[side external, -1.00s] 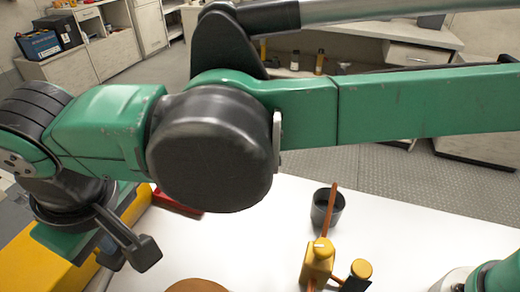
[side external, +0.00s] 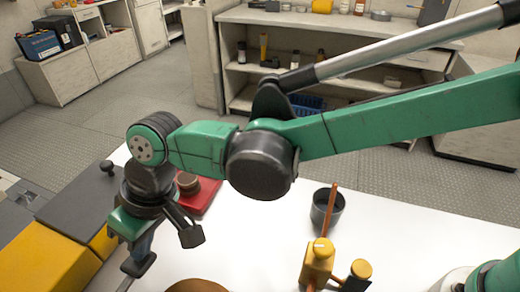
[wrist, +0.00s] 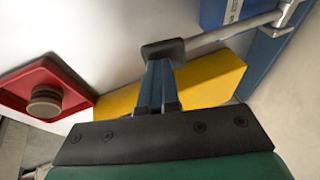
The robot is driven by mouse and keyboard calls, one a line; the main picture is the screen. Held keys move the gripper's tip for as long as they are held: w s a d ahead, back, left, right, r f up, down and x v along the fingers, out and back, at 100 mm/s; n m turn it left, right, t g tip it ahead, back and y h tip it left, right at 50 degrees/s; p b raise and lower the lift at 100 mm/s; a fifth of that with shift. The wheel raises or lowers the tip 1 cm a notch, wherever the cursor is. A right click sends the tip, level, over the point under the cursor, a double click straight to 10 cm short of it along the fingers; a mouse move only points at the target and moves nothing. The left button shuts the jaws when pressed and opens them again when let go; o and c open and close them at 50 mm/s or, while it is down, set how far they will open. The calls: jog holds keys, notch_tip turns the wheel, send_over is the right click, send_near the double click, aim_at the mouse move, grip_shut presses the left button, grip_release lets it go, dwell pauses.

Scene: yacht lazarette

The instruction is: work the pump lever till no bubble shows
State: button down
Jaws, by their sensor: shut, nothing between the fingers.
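The pump lever (wrist: 220,36) is a grey metal rod with a black grip, running from a bracket at upper right in the wrist view. My gripper (wrist: 161,66) is shut and empty, its blue fingers against or just above the black grip; contact is unclear. In the side external view my gripper (side external: 139,257) points down at lower left, beside a black grip. The blue pump body (wrist: 265,62) shows at right in the wrist view. A yellow fitting (side external: 318,262) with a brown tube (side external: 330,212) stands by a dark cup (side external: 337,206). No bubble can be made out.
A red tray (wrist: 17,90) holding a round brown piece (wrist: 45,101) lies left of my gripper in the wrist view. A yellow block (wrist: 205,80) lies under the fingers. A grey box with a black knob (side external: 107,166) stands at left. The white table's middle is clear.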

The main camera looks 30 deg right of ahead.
jog(key=v, duration=1.3)
jog(key=shift+w+r, duration=0.45)
jog(key=shift+w, duration=0.15)
jog(key=w+d+m+t+h, duration=0.1)
jog(key=d+m+t, duration=0.1)
jog(key=d, duration=0.6)
jog(key=w+d+m+t, duration=0.1)
jog(key=w+d+m, duration=0.1)
jog(key=d, duration=0.6)
jog(key=s+d+f+m+t+h, duration=0.1)
jog(key=s+d+f+m+t, duration=0.1)
jog(key=d, duration=0.6)
jog(key=s+d+f+m+t+h, duration=0.1)
jog(key=s+d+f+m+h, duration=0.1)
jog(key=d+f, duration=0.3)
jog(key=s+d, duration=0.1)
jog(key=d, duration=0.2)
jog(key=shift+s+d+t, duration=0.3)
jog(key=shift+t, duration=0.1)
